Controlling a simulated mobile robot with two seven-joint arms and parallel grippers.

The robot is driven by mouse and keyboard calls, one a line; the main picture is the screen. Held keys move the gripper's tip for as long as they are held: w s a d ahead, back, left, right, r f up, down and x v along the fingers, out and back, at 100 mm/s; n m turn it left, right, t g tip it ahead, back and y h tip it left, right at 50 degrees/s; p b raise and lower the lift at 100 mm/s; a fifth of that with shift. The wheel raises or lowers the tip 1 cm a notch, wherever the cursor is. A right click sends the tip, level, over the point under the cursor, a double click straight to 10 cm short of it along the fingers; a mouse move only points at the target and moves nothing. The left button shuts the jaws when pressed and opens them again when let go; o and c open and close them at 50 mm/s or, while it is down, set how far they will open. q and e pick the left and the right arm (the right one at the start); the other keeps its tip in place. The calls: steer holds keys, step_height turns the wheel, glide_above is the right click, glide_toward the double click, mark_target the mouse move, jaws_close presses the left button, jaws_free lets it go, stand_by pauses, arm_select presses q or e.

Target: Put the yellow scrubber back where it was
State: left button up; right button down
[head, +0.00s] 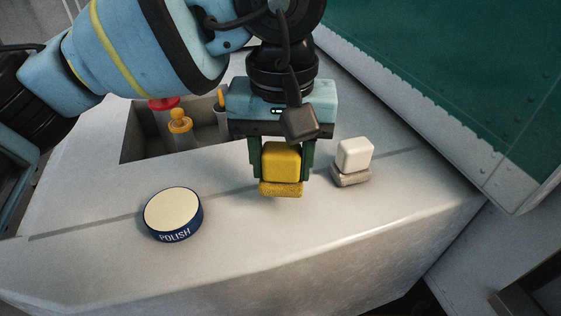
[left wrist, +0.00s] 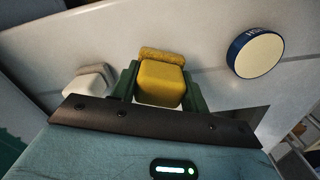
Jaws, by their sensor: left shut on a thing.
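The yellow scrubber (head: 281,162) is a yellow block with a rough, darker yellow pad at its bottom. My left gripper (head: 281,165) points down and is shut on the scrubber, with one dark green finger on each side. In the left wrist view the scrubber (left wrist: 160,80) also sits between the fingers of my left gripper (left wrist: 161,85). The scrubber is over the pale counter (head: 300,230); I cannot tell whether its pad touches the surface. My right gripper is not in view.
A white scrubber (head: 354,155) with a grey pad stands right of the gripper. A round blue polish tin (head: 173,214) lies left. A recessed bin (head: 143,150) behind holds a yellow-topped item (head: 179,121) and a red one (head: 164,103). A green panel (head: 470,80) bounds the right. The counter's front is clear.

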mark_target(281, 169)
arm_select(q)
steer(key=shift+w+f, duration=0.15)
steer(key=shift+w, duration=0.25)
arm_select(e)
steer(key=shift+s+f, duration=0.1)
